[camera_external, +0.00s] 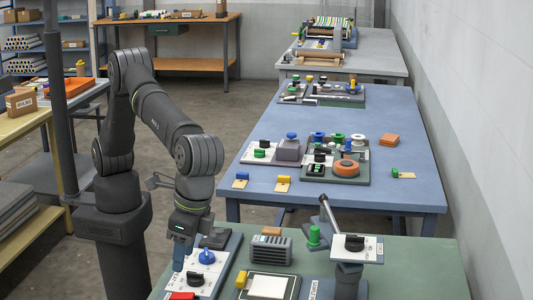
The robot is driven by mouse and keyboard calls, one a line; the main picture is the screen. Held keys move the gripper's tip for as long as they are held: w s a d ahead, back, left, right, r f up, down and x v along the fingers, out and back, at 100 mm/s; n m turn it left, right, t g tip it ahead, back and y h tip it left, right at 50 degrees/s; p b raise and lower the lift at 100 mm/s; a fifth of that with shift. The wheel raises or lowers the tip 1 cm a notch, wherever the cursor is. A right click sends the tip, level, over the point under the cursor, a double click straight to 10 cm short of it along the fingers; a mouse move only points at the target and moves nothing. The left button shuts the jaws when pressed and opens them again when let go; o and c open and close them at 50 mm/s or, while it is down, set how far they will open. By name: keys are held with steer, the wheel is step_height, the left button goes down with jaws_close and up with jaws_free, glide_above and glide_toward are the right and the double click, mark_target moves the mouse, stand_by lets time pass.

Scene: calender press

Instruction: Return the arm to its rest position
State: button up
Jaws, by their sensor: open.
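My arm rises from its dark base at the left and bends over in an arch. Its end hangs down over the left part of the green table (425,268). My gripper (181,258) points down beside a panel with a blue knob (206,257). The fingers are small and partly hidden, and I see nothing held between them. I cannot tell whether the fingertips touch the panel.
Close by stand a grey vented box (271,249), a green cylinder (314,236), a yellow block (241,279), a red part (182,296) and a post with a black knob (354,243). A blue table (400,118) with several fixtures lies behind. A wall bounds the right.

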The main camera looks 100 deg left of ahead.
steer(key=x, duration=1.4)
steer(key=shift+r, duration=0.1)
steer(key=v, duration=1.8)
steer(key=x, duration=1.8)
steer(key=shift+s, duration=0.1)
steer(key=t, duration=0.2)
steer(key=shift+s+t, duration=0.35)
steer(key=shift+t, duration=0.05)
step_height(320, 180, up, 15)
steer(key=s+t, duration=0.1)
steer(key=shift+s+t, duration=0.2)
steer(key=shift+t, duration=0.2)
